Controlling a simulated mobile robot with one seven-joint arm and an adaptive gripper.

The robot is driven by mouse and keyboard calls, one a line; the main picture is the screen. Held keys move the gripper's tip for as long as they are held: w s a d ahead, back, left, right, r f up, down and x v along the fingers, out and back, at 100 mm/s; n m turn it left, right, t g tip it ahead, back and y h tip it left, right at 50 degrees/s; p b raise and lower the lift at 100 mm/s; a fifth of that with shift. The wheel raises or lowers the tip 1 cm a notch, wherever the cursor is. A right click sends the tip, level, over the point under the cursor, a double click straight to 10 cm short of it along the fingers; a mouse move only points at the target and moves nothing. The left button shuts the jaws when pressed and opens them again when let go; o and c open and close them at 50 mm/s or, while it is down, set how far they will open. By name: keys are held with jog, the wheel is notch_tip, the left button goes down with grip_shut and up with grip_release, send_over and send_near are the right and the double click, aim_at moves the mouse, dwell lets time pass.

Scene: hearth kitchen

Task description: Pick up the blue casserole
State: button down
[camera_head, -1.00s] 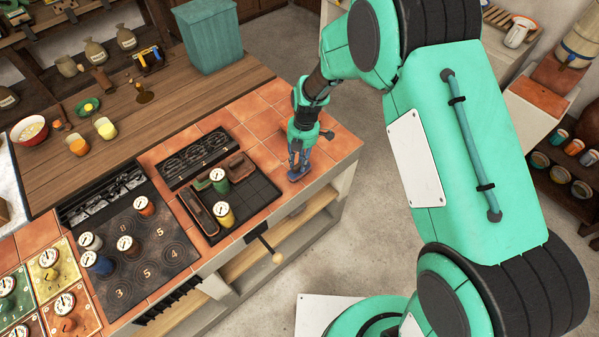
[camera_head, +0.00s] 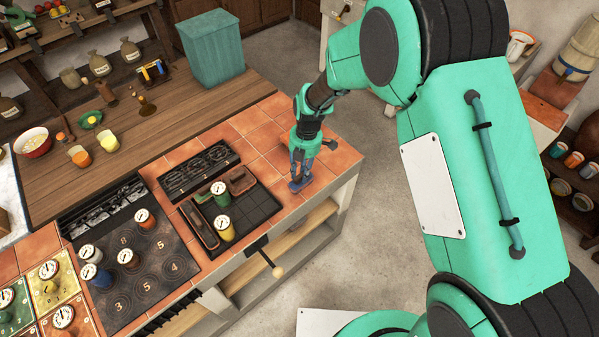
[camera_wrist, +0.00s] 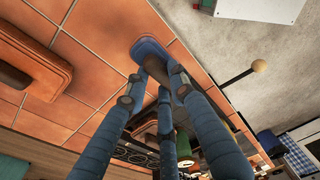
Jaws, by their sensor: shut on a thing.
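My gripper (camera_head: 302,172) is upright over the tiled counter near its right end, beside the black tray. In the wrist view my gripper (camera_wrist: 162,88) is shut on a dark upright part of a flat, rounded blue piece (camera_wrist: 149,45). The piece's blue base also shows low between the fingers in the head view (camera_head: 299,187). It is at the tile surface; I cannot tell whether it touches. It does not clearly look like a casserole. A small blue pot (camera_head: 98,277) with a gauge on its lid stands at the front left of the stove, far from my gripper.
The black tray (camera_head: 262,208) holds a green pot (camera_head: 221,196), a yellow pot (camera_head: 224,229) and brown blocks. Several other gauge-lidded pots stand on the stove (camera_head: 150,245). A teal bin (camera_head: 212,50) is at the back. Bare tiles (camera_head: 262,132) lie behind my gripper.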

jog(key=s+d, duration=0.2)
jog(key=s, duration=0.5)
jog(key=s+d+r, duration=0.1)
jog(key=s+d, duration=0.2)
jog(key=s, duration=0.3)
jog(key=shift+s+d+r+p, duration=0.15)
jog(key=shift+s+d+p, duration=0.2)
jog(key=shift+p, duration=0.1)
